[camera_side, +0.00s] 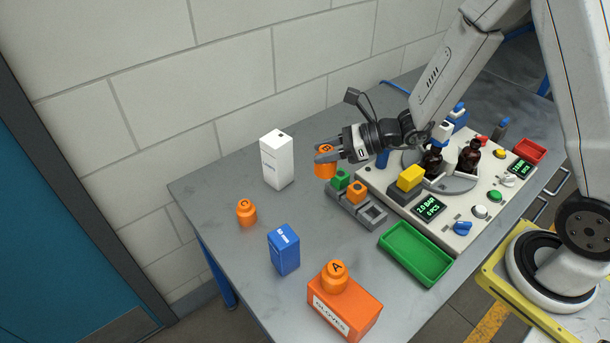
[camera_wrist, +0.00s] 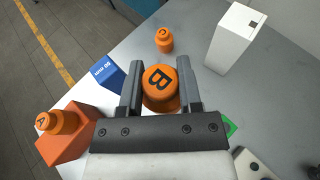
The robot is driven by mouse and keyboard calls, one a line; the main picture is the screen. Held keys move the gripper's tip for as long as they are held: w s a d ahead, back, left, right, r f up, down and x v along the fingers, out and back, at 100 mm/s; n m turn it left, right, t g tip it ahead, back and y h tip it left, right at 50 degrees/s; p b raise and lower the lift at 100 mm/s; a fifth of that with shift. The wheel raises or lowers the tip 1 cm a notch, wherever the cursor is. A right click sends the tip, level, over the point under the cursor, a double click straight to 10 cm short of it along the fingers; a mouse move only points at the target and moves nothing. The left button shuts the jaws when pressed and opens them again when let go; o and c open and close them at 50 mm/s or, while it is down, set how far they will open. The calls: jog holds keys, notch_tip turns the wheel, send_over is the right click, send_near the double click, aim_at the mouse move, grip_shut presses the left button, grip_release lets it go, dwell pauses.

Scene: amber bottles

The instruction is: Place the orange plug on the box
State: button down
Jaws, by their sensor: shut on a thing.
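My gripper (camera_side: 327,153) is shut on an orange plug marked B (camera_side: 325,168), beyond the grey block holder. In the wrist view the plug (camera_wrist: 160,83) sits between the two dark fingers, letter facing the camera. A second orange plug marked A (camera_side: 334,277) stands upright on the orange box labelled GLOVES (camera_side: 345,311) at the front of the table; the box also shows in the wrist view (camera_wrist: 62,142). A third orange plug marked C (camera_side: 246,213) stands on the bare table, to the left of my gripper. I cannot tell how high plug B is.
A tall white box (camera_side: 276,160) stands left of my gripper, and a blue box (camera_side: 284,250) nearer the front. The grey holder (camera_side: 368,216) carries green and orange blocks. A green tray (camera_side: 415,254) and a control panel (camera_side: 455,215) with dark bottles lie right. Bare table separates the boxes.

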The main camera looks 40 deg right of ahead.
jog(key=w+d+r, duration=0.1)
jog(key=w+r, duration=0.3)
jog(key=r, duration=0.7)
jog(key=shift+d+r+m+t+h, duration=0.15)
jog(key=shift+r+m+t+h, duration=0.05)
jog(key=shift+m+t+h, duration=0.1)
send_over(275, 138)
jog(key=shift+s+f, duration=0.2)
jog(key=shift+f, duration=2.15)
jog(key=shift+s+f, duration=0.15)
jog(key=shift+f, duration=2.2)
jog(key=shift+w+f, duration=0.3)
jog(key=shift+f, duration=1.55)
